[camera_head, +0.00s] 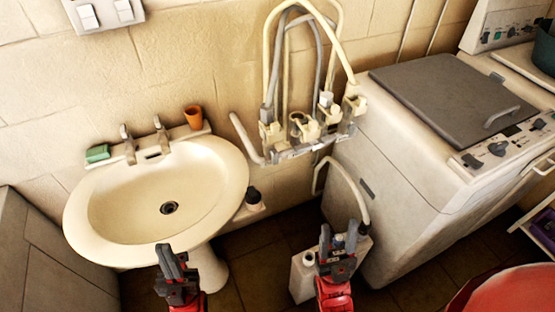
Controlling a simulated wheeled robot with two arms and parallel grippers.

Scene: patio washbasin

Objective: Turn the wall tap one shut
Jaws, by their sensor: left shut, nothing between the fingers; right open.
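Several wall taps with pale handles (305,126) sit in a row on the wall, right of the basin, with hoses looping above them. I cannot tell which is tap one, or whether any is open. No running water shows. My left gripper (170,262) is shut and empty, at the front edge of the basin, well below and left of the wall taps. My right gripper (338,242) is open and empty, below the wall taps and in front of a white container (302,275). Neither gripper touches a tap.
The white washbasin (110,205) has two metal taps (129,143), a green soap (97,153) and an orange cup (194,117). A washing machine (400,160) stands on the right. A red round object (505,295) is at the lower right.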

